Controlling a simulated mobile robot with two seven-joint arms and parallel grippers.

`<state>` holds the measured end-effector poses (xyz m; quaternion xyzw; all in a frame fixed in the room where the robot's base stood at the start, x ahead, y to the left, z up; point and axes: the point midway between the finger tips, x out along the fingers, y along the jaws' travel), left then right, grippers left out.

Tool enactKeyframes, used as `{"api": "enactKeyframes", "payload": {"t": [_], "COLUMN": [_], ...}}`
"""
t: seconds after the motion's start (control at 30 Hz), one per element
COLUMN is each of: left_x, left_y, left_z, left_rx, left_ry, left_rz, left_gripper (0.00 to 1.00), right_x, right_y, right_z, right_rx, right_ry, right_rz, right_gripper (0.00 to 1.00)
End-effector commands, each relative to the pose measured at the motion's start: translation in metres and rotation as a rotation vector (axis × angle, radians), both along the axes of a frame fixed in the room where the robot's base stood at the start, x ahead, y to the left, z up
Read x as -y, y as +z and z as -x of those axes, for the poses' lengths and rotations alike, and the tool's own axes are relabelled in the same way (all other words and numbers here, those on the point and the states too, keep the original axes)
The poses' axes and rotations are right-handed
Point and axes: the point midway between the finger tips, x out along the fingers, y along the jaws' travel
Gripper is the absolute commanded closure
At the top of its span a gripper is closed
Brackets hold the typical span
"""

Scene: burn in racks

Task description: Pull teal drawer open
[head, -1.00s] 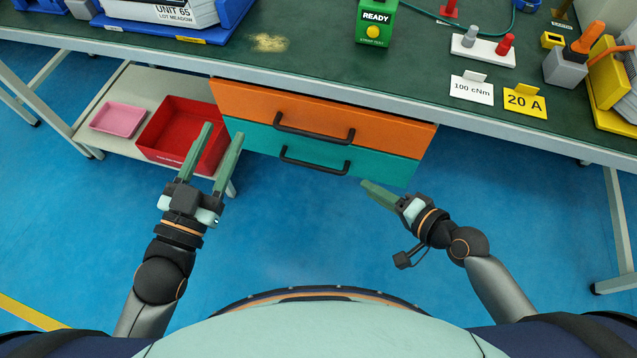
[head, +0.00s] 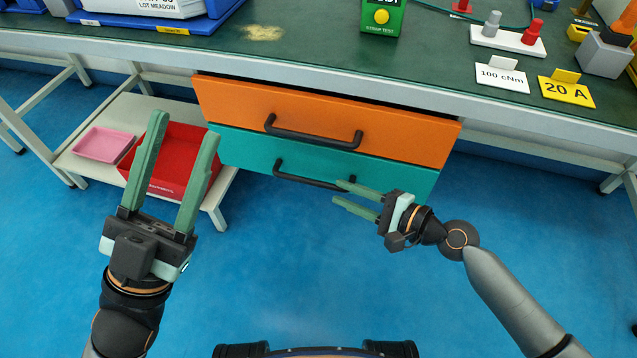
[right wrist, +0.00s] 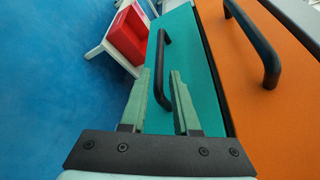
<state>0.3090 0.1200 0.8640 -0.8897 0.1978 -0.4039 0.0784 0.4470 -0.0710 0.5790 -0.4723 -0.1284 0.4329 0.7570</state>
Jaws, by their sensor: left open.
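The teal drawer (head: 240,151) is the lower of two drawers under the bench and looks shut. Its black bar handle (head: 310,181) runs along its front; the handle also shows in the right wrist view (right wrist: 162,66). My right gripper (head: 340,193) is open, with its fingertips at the right end of the handle. In the right wrist view, the handle's near end lies between the two green fingers (right wrist: 160,75), and I cannot tell whether they touch it. My left gripper (head: 185,128) is open and empty, left of the drawers and in front of the red bin.
An orange drawer (head: 225,103) with its own black handle (head: 312,139) sits directly above. A low shelf (head: 220,205) at left holds a red bin (head: 185,145) and a pink tray (head: 103,144). The blue floor below the drawers is clear.

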Motion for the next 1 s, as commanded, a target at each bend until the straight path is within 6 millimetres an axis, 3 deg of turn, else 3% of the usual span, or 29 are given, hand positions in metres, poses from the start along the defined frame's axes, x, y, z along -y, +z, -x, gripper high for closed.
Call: {"api": "enactKeyframes", "payload": {"t": [0.1, 0.33, 0.77, 1.0], "left_x": [0.001, 0.001, 0.002, 0.002], "left_y": [-0.006, -0.014, -0.016, -0.016], "left_z": [0.000, -0.001, -0.001, -0.001], "left_rx": [-0.002, -0.004, -0.005, -0.006], "left_ry": [0.002, 0.005, 0.006, 0.006], "left_rz": [-0.003, -0.011, -0.013, -0.013], "left_gripper": [0.50, 0.50, 0.50, 0.50], "right_x": [-0.021, -0.047, -0.055, -0.055], "right_y": [-0.006, -0.014, -0.016, -0.016], "right_z": [-0.016, -0.036, -0.042, -0.042], "right_rx": [0.003, 0.001, 0.001, 0.001], "right_ry": [0.000, -0.001, 0.000, 0.000], "right_rz": [-0.002, -0.001, 0.002, 0.002], "right_gripper": [0.70, 0.70, 0.70, 0.95]}}
